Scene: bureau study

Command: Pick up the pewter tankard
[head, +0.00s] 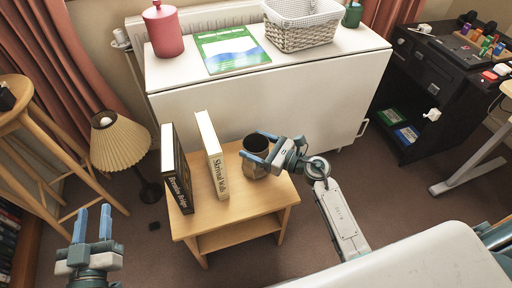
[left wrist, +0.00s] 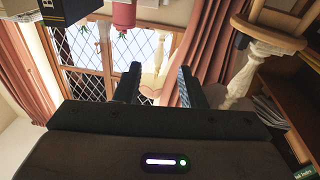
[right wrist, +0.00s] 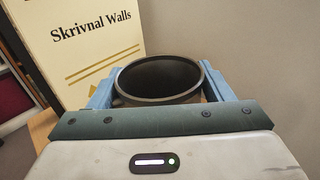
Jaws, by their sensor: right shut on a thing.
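The pewter tankard (head: 256,146) is a dark, round, open-topped vessel upright at the right part of a small wooden side table. Its dark rim and hollow inside fill the middle of the right wrist view (right wrist: 158,80). My right gripper (head: 257,149) is shut on the tankard, with one blue finger on each side of it. I cannot tell whether its base touches the table. My left gripper (head: 93,224) is open and empty at the lower left, over the floor; its two fingers also show apart in the left wrist view (left wrist: 160,85).
Two upright books, a dark one (head: 178,170) and the white "Skrivnal Walls" (head: 212,155), stand left of the tankard on the side table (head: 236,210). A white cabinet (head: 250,100) stands close behind. A lamp (head: 120,145) and wooden stool (head: 30,125) are at left.

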